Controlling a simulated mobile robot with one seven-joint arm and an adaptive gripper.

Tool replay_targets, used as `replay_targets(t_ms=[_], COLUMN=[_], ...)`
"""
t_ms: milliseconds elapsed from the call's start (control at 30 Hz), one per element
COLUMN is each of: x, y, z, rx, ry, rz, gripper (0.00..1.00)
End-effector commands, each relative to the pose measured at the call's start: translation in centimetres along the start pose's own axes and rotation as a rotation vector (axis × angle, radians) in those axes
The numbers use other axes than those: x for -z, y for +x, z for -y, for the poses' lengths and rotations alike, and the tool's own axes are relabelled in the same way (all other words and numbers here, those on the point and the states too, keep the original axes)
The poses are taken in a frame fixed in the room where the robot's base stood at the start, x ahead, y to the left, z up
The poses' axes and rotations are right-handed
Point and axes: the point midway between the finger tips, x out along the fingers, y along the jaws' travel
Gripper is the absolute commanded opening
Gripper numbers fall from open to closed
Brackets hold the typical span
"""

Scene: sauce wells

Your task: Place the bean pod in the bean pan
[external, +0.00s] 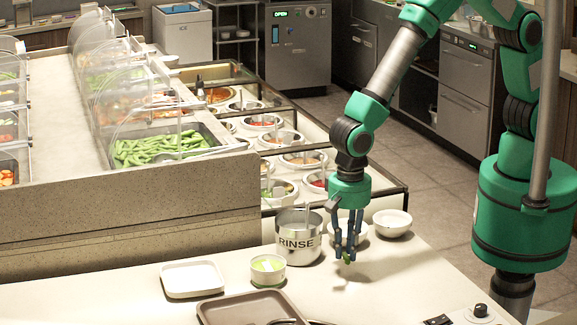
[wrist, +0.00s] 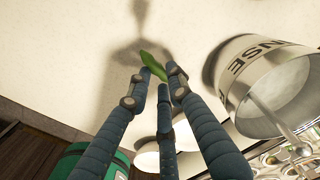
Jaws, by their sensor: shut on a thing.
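The green bean pod (external: 346,258) is pinched between the fingertips of my gripper (external: 347,250), just above the pale counter beside the RINSE pot. In the wrist view the bean pod (wrist: 154,66) sticks out beyond the closed blue fingers (wrist: 158,78), with a shadow on the counter under it. The bean pan (external: 224,139) is a metal pan full of green pods (external: 150,148), on the raised bar at the left, well away from my gripper. A clear guard stands over part of the pan.
The steel RINSE pot (external: 298,243), with a handle sticking out, stands just left of my gripper. A white bowl (external: 392,223) is to the right. A square white dish (external: 191,279), a small cup (external: 268,269) and a brown tray (external: 225,306) lie left. Sauce wells (external: 303,160) lie behind.

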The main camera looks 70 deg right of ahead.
Motion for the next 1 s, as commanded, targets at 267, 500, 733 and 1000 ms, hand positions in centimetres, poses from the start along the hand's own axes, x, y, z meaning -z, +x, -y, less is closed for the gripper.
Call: replay_targets(t_ms=[267,500,733,1000], x=[-0.3,-0.3,-0.9,-0.8], y=[0.0,0.1,0.4,3.3], z=[0.9,1.0,2.7,2.5], rx=[0.001,0.001,0.0,0.0], ry=[0.0,0.0,0.0,0.0], rz=[0.0,0.0,0.0,0.0], gripper=[0.12,0.12,0.12,0.12])
